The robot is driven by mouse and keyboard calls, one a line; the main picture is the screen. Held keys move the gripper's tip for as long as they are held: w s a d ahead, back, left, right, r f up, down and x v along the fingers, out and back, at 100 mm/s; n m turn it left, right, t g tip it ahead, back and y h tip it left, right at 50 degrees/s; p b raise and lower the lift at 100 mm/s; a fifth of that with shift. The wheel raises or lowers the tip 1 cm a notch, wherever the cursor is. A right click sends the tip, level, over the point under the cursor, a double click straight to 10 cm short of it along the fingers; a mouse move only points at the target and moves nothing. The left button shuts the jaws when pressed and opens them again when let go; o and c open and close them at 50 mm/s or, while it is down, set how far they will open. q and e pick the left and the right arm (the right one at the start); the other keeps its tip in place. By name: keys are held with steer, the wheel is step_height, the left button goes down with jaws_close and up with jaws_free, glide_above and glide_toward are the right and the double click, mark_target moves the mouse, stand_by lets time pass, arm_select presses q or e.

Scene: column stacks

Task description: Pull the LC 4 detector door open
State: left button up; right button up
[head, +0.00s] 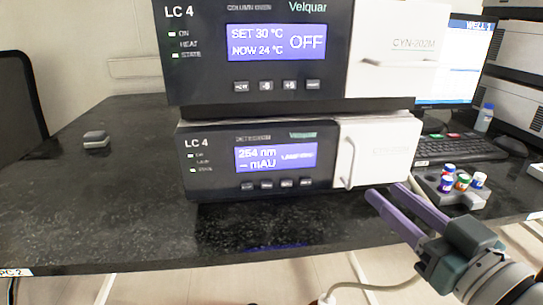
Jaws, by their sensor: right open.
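The LC 4 detector (258,160) is the lower unit of the stack, with a dark panel and a lit display. Its white door (385,155) is on the right side of its front and looks closed. A thin upright handle (346,163) runs along the door's left edge. My right gripper (388,192) is open and empty, with two purple fingers pointing up and left. The fingertips are just below and right of the handle, apart from it in the picture. My left gripper is not in view.
The LC 4 column oven (260,50) sits on top of the detector. A grey rack (470,198) with several capped vials stands right of the gripper. A keyboard (460,148) and monitor (452,75) are behind. The bench at left is clear except for a small grey object (96,139).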

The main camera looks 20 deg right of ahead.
mark_target(355, 167)
steer(key=w+b, duration=0.1)
steer(key=w, duration=0.7)
steer(key=shift+d, duration=0.2)
steer(key=shift+c, duration=0.3)
jaws_close()
stand_by(0.7)
